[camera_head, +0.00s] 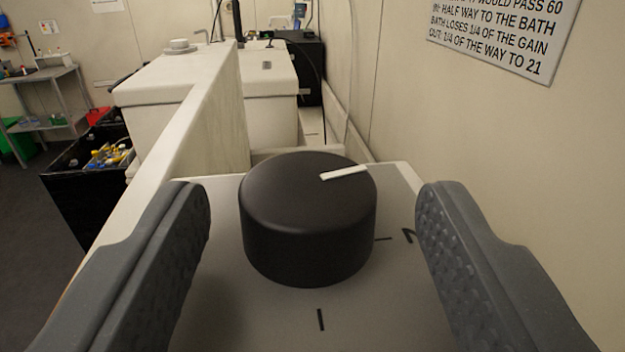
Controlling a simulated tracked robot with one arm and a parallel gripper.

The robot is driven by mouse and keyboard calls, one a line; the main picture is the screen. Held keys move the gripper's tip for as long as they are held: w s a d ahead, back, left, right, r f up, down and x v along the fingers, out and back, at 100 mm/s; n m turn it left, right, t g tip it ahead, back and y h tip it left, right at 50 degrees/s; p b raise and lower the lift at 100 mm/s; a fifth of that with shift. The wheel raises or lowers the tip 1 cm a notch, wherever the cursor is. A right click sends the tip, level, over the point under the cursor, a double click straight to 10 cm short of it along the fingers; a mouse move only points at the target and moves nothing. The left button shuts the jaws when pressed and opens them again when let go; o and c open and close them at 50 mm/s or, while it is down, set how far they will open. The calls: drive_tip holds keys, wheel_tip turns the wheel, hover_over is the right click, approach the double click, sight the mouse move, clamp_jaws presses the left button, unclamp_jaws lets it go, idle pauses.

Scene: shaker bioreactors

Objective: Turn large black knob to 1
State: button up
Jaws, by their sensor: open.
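The large black knob (309,218) stands in the middle of the view on a grey panel (330,320). A white pointer line on its top runs from near the centre toward the upper right edge. A tick with a "2", seen sideways, is on the panel to the knob's right. Another dark mark, a short upright line, is on the panel in front of the knob; I cannot tell whether it is a tick or a digit. My gripper (312,235) is open, with one grey textured finger on each side of the knob. Both fingers appear apart from it.
A wall with a printed sign (505,30) rises on the right. A long pale partition (195,120) runs along the left, with a white cabinet (268,85) behind. A black bin (95,165) with coloured items and a shelf (45,90) stand farther left.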

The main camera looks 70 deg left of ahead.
drive_tip(key=c, duration=1)
drive_tip(key=shift+r, duration=0.1)
drive_tip(key=p, duration=0.3)
drive_tip(key=shift+w+r+g, duration=0.1)
drive_tip(key=shift+r+g, duration=0.1)
drive_tip(key=shift+g, duration=0.1)
drive_tip(key=n+g+p, duration=0.1)
drive_tip(key=p, duration=0.5)
drive_tip(key=shift+w+f+y+p, duration=0.1)
drive_tip(key=shift+f+y+p, duration=0.1)
drive_tip(key=shift+y+p, duration=0.15)
drive_tip(key=o, duration=1)
drive_tip(key=shift+f+n+g, duration=0.1)
drive_tip(key=shift+n+g, duration=0.2)
drive_tip(key=shift+g, duration=0.1)
drive_tip(key=shift+d, duration=0.15)
